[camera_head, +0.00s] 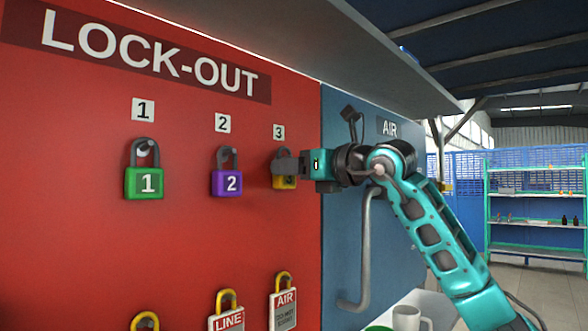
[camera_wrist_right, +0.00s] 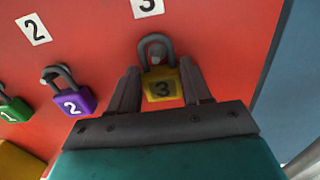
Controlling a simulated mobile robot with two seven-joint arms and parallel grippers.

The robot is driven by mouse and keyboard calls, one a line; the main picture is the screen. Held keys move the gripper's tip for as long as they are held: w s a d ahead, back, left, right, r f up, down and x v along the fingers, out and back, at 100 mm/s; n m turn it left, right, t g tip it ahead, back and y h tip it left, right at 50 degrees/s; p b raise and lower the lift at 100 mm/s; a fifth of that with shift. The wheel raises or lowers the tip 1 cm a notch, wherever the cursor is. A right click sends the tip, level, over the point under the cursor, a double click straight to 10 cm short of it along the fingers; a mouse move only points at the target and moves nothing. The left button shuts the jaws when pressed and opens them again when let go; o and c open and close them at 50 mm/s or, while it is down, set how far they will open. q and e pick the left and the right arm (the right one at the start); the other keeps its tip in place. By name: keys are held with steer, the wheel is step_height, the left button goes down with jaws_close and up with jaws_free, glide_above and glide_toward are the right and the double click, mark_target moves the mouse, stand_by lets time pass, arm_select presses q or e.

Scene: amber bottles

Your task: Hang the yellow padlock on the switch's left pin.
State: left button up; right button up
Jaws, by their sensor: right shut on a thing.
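The yellow padlock (camera_wrist_right: 163,88), marked 3, hangs by its dark shackle on a pin under the number 3 label on the red LOCK-OUT board. My right gripper (camera_wrist_right: 158,92) is shut on the padlock body, one finger on each side. In the head view the yellow padlock (camera_head: 284,182) is partly hidden behind my right gripper (camera_head: 285,170). The shackle is still around its pin in the right wrist view. I cannot make out the switch's left pin in these frames. My left gripper is not in view.
A green padlock (camera_head: 144,183) and a purple padlock (camera_head: 227,184) hang on the board to the left. A blue AIR panel (camera_head: 345,110) with a grey pipe (camera_head: 366,250) stands right.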

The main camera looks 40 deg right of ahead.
steer(key=s+b, duration=0.3)
steer(key=s, duration=0.4)
steer(key=shift+d, duration=0.3)
stand_by(0.5)
stand_by(1.3)
steer(key=shift+s, duration=0.1)
